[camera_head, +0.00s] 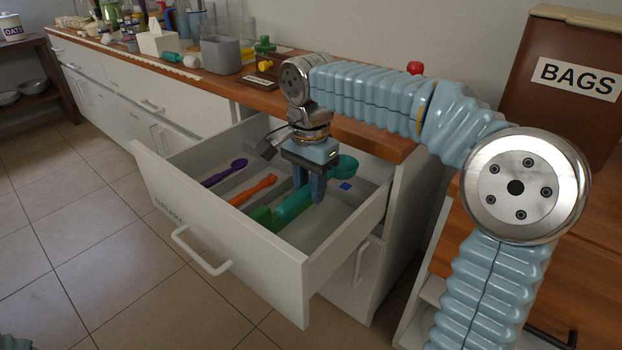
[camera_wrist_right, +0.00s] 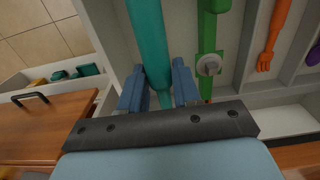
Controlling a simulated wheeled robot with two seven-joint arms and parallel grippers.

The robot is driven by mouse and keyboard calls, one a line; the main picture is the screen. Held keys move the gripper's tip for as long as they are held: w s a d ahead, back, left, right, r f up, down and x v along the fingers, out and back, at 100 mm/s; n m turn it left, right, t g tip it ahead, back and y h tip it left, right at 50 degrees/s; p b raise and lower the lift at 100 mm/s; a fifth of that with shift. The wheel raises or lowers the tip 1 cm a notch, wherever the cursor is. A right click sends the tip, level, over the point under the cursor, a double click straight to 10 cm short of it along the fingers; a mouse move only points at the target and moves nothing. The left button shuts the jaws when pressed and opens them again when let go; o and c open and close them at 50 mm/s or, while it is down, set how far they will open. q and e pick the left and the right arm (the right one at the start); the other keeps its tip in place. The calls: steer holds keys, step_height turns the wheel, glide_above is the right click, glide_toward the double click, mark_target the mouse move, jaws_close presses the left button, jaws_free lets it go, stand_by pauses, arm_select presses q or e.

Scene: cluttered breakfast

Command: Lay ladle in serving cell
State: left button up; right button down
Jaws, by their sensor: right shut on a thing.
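The teal ladle (camera_head: 293,205) is in the open drawer (camera_head: 222,238), its round bowl toward the counter. My right gripper (camera_head: 311,190) points down into the drawer and is shut on the ladle's handle. In the right wrist view, the teal handle (camera_wrist_right: 148,40) runs between the two blue fingers (camera_wrist_right: 158,88). I cannot tell whether the ladle rests on the drawer floor. A small blue square (camera_head: 345,185) marks the drawer's right-hand compartment. My left gripper is not in view.
Beside the ladle lies a green utensil (camera_head: 262,215), then an orange utensil (camera_head: 253,190) and a purple spoon (camera_head: 224,173), between low dividers. The wooden counter (camera_head: 375,141) is behind the drawer. A brown box labelled BAGS (camera_head: 560,75) stands at right.

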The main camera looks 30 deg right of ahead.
steer(key=shift+r, duration=0.1)
step_height(320, 180, down, 10)
steer(key=b, duration=0.6)
steer(key=shift+b, duration=0.3)
steer(key=shift+f+b, duration=0.4)
steer(key=shift+f, duration=0.3)
steer(key=shift+f, duration=0.35)
stand_by(0.4)
steer(key=c, duration=0.7)
jaws_free()
steer(key=shift+c, duration=0.2)
steer(key=shift+o, duration=0.3)
